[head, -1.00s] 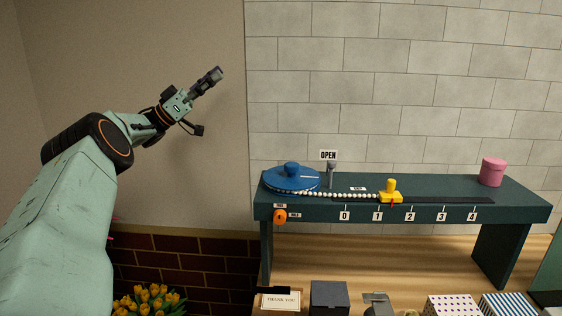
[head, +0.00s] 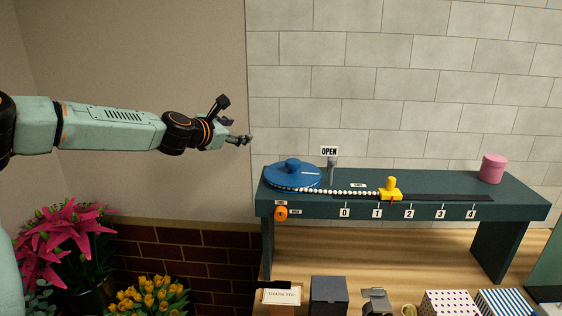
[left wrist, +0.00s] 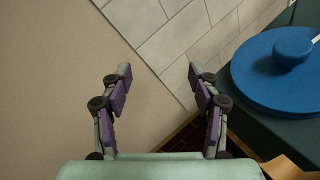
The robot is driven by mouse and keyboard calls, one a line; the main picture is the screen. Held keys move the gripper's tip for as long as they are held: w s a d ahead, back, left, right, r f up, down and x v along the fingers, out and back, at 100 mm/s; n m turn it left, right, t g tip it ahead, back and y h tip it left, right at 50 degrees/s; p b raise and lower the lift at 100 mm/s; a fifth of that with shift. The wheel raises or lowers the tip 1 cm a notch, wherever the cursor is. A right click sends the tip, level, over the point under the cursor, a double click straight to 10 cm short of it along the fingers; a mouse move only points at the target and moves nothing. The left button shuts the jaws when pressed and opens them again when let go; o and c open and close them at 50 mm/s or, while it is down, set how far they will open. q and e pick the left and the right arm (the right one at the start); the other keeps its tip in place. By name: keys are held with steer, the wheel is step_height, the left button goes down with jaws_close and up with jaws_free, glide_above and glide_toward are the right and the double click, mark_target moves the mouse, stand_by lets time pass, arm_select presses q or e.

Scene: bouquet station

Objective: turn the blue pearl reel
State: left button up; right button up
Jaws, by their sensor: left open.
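The blue pearl reel (head: 292,176), a flat disc with a raised round knob on top, sits at the left end of the dark green bench. A string of white pearls (head: 345,192) runs from it to a yellow slider (head: 391,190) near mark 1. In the left wrist view the reel (left wrist: 280,80) is at the upper right. My left gripper (head: 249,140) is up and to the left of the reel, apart from it. In the left wrist view its fingers (left wrist: 158,80) are spread with nothing between them. My right gripper is not in view.
The bench (head: 440,212) carries a scale marked 0 to 4, an OPEN sign (head: 329,151) on a grey post behind the reel, and a pink round box (head: 492,168). An orange knob (head: 281,213) is on its front. Boxes and a card stand below. Flowers (head: 150,296) are at lower left.

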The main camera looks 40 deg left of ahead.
arm_select(q)
steer(key=d+f+h, duration=0.3)
steer(key=d, duration=0.3)
steer(key=g+h, duration=0.2)
steer(key=h, duration=0.1)
glide_toward(288, 162)
steer(key=shift+x, duration=1.05)
steer(key=shift+s+d+r+h, duration=0.1)
steer(key=shift+d+h, duration=0.05)
steer(key=shift+h, duration=0.15)
steer(key=shift+w+a+f+b, duration=0.2)
steer(key=shift+f+b, duration=0.1)
steer(key=shift+b, duration=0.3)
steer(key=shift+b+x, duration=0.85)
steer(key=shift+b, duration=0.35)
steer(key=shift+w+d+f+b, duration=0.15)
steer(key=shift+w+b, duration=0.15)
steer(key=shift+b, duration=0.85)
steer(key=shift+w+f+b, duration=0.3)
steer(key=shift+w+b, duration=0.15)
steer(key=shift+b, duration=0.3)
steer(key=b+x, duration=0.2)
steer(key=shift+w+d+f, duration=0.1)
steer(key=shift+w+d, duration=0.05)
steer(key=shift+w, duration=0.2)
steer(key=shift+w+d+f+b, duration=0.1)
steer(key=shift+w+d+b, duration=0.25)
steer(key=shift+w, duration=0.25)
steer(key=shift+w+a, duration=0.1)
